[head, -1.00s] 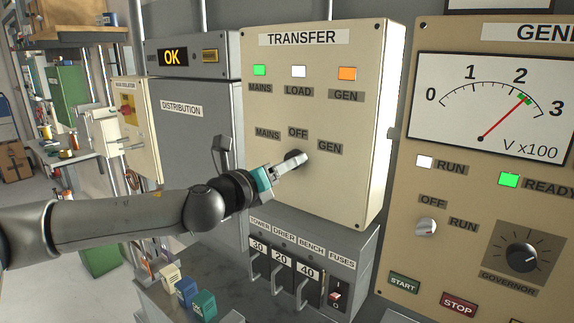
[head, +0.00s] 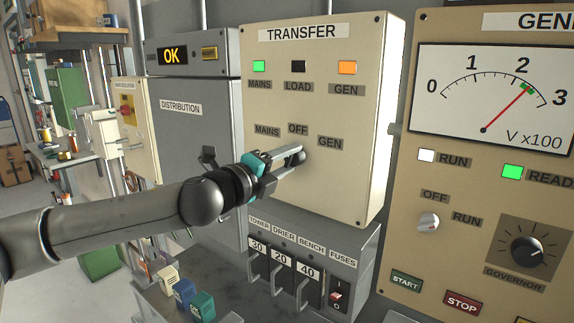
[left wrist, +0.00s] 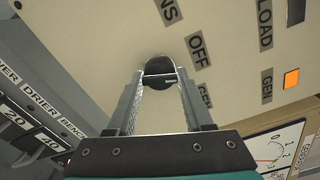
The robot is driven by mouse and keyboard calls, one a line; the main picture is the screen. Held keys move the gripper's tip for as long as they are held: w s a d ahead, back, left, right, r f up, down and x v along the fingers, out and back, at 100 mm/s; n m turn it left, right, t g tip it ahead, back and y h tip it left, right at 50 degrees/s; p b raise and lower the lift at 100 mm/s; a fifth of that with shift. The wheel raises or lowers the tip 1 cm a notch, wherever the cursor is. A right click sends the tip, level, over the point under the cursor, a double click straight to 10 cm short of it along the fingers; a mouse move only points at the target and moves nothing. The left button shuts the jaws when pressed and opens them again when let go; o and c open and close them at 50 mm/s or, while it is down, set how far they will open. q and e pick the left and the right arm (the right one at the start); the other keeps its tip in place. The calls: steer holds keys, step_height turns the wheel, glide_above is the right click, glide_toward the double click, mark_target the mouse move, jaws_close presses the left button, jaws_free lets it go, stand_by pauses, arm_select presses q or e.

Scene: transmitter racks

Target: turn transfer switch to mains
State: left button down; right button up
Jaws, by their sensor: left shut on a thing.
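The cream TRANSFER panel (head: 350,180) carries a dark round transfer switch knob, mostly covered by my gripper in the head view. Labels MAINS, OFF and GEN arc above it. My left gripper (head: 299,156) is shut on the knob. In the left wrist view the knob (left wrist: 160,72) sits between the two fingertips, with OFF and GEN labels to its right. I cannot firmly tell which label its pointer faces. On the panel, the MAINS lamp (head: 260,67) is green, the LOAD lamp (head: 298,67) is dark and the GEN lamp (head: 347,68) is orange. My right gripper is not in view.
A fuse box (head: 352,262) with several levers juts out below the panel. The grey distribution cabinet (head: 190,145) stands to the left. The generator panel (head: 455,190), with meter, knobs and buttons, is to the right. Several coloured blocks (head: 185,291) stand on the bench below my arm.

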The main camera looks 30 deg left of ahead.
arm_select(q)
steer(key=n+b, duration=0.1)
steer(key=n, duration=0.3)
steer(key=shift+n, duration=0.4)
steer(key=n, duration=0.4)
steer(key=shift+n, duration=0.3)
steer(key=n, duration=0.3)
steer(key=shift+r+p, duration=0.15)
steer(key=shift+p, duration=0.15)
steer(key=shift+n+p, duration=0.6)
steer(key=shift+n, duration=1.2)
steer(key=shift+c, duration=1.6)
jaws_free()
